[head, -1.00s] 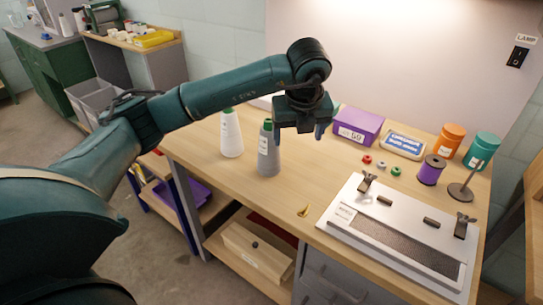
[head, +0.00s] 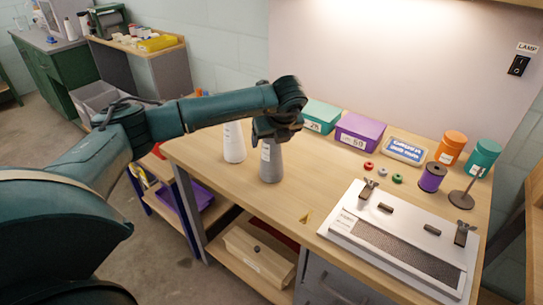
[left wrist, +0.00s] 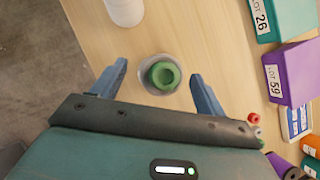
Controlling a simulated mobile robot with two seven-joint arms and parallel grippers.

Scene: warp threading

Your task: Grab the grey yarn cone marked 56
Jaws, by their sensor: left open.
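The grey yarn cone (head: 271,162) stands upright on the wooden table (head: 225,178). Its label is partly visible, but I cannot read the number. My left gripper (head: 274,136) is above it, pointing down, and hides its top in the head view. In the left wrist view the grey cone (left wrist: 148,82) is seen from above with a green top. It shows between the two open fingers, with gaps on both sides. A white cone (head: 234,146) stands just left of it; part of it shows in the left wrist view (left wrist: 124,10). My right gripper is not in view.
Teal (head: 321,116) and purple (head: 359,134) boxes stand behind and to the right. Small colored rings, a purple spool (head: 432,174), orange and green canisters and a metal plate with clamps (head: 396,238) fill the right side. The table in front of the cone is mostly clear.

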